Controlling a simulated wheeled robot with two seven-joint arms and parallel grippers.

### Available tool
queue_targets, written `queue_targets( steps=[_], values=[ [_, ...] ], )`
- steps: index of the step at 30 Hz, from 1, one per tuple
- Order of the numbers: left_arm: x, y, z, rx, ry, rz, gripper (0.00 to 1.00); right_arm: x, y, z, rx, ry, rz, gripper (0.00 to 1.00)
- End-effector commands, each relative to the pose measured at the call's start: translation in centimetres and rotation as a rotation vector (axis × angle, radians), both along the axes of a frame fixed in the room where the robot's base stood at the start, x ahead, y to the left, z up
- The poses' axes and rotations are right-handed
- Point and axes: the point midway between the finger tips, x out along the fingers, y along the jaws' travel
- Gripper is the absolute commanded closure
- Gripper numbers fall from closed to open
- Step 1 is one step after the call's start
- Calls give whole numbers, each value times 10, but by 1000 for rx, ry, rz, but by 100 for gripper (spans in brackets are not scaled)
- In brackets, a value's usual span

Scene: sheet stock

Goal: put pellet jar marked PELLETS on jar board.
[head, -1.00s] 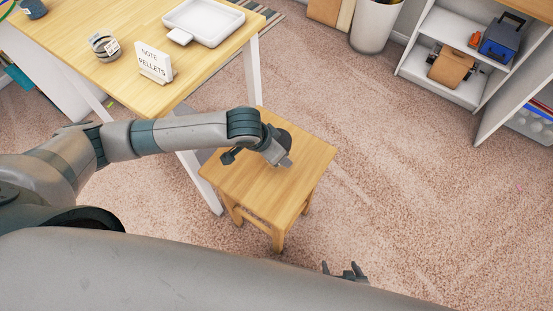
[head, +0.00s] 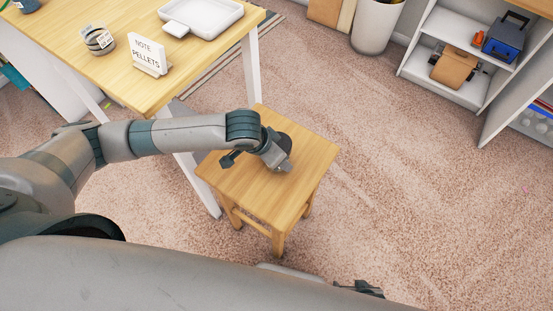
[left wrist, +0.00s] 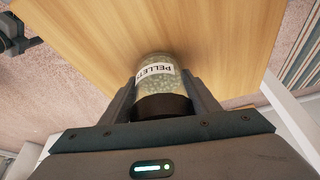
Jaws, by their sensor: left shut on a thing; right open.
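The pellet jar (left wrist: 155,72) shows in the left wrist view, a clear jar of pale green pellets with a dark lid and a white PELLETS label that reads upside down. My left gripper (left wrist: 162,92) is shut on it, one finger on each side, lid end toward the palm. In the head view this gripper (head: 281,166) is low over the wooden stool (head: 240,187) and mostly hides the jar. I cannot tell whether the jar touches the stool top. My right gripper (head: 360,288) is open at the bottom edge, partly hidden. I cannot identify the jar board for certain.
The wooden table (head: 118,78) at upper left holds a white tray (head: 203,17), a sign reading NOTE PELLETS (head: 148,56) and a small labelled round stack (head: 98,40). A white bin (head: 375,25) and shelf unit (head: 445,72) stand behind. The carpet right of the stool is clear.

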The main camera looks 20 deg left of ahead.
Motion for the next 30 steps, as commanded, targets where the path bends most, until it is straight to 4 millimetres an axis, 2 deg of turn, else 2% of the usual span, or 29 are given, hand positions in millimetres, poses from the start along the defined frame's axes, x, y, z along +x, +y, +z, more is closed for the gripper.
queue_targets(
  steps=[17,18,19,20,30],
  values=[
    [0,0,-5,-1,1,1,71,-4,-4,0,-7,25,-3,24],
    [0,0,-5,0,0,1,35,-3,-4,-1,-7,23,-3,24],
    [0,0,-5,0,0,0,28,-3,-4,-1,-7,23,-3,24],
    [0,0,-5,0,0,0,26,-3,-4,-1,-7,23,-3,24],
    [0,0,-4,-1,-1,0,26,-3,-4,-1,-8,24,-3,24]
  ],
)
